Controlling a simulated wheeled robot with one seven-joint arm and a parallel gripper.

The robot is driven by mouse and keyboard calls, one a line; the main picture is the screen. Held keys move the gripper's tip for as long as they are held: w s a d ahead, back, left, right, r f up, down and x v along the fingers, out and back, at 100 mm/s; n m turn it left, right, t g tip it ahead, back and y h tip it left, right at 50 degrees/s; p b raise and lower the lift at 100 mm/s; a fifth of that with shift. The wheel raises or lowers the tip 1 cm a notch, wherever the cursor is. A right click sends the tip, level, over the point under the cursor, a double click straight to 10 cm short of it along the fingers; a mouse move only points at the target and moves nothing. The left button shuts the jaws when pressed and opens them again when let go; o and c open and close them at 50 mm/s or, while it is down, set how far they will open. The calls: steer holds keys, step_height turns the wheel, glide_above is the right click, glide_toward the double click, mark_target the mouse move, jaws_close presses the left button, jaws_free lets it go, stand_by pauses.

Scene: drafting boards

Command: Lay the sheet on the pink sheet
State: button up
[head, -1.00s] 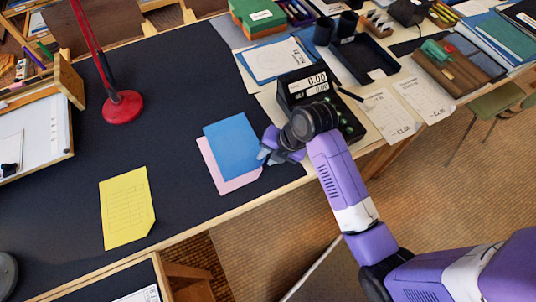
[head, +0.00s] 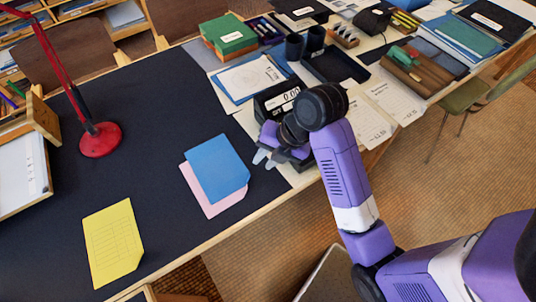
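A blue sheet (head: 217,168) lies on the dark drafting board, overlapping most of a pink sheet (head: 200,195). The pink sheet shows along the blue sheet's left and lower edges, so the two are not squarely aligned. A yellow sheet (head: 113,243) with printed lines lies apart at the lower left. My gripper (head: 264,159) is to the right of the blue sheet, clear of it in the picture. Its two grey fingertips are spread, with nothing seen between them.
A red lamp base (head: 100,139) stands on the dark board (head: 165,110) at the left. A black scale (head: 277,97) is behind my gripper. A black tray (head: 335,65), papers and a green box (head: 229,35) crowd the back right.

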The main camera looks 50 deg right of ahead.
steer(key=s+a+f+m+t+h, duration=0.3)
steer(key=s+f+m+t, duration=0.15)
steer(key=s+m, duration=0.65)
steer(key=s+a+r+m+t, duration=0.3)
steer(key=s+r+m, duration=0.1)
steer(key=r+m, duration=0.2)
steer(key=s+a+r+m+t, duration=0.3)
steer(key=s+r+m, duration=0.2)
steer(key=r, duration=0.3)
steer(key=shift+s+m+y, duration=0.15)
steer(key=shift+m+y, duration=0.25)
steer(key=shift+m, duration=0.3)
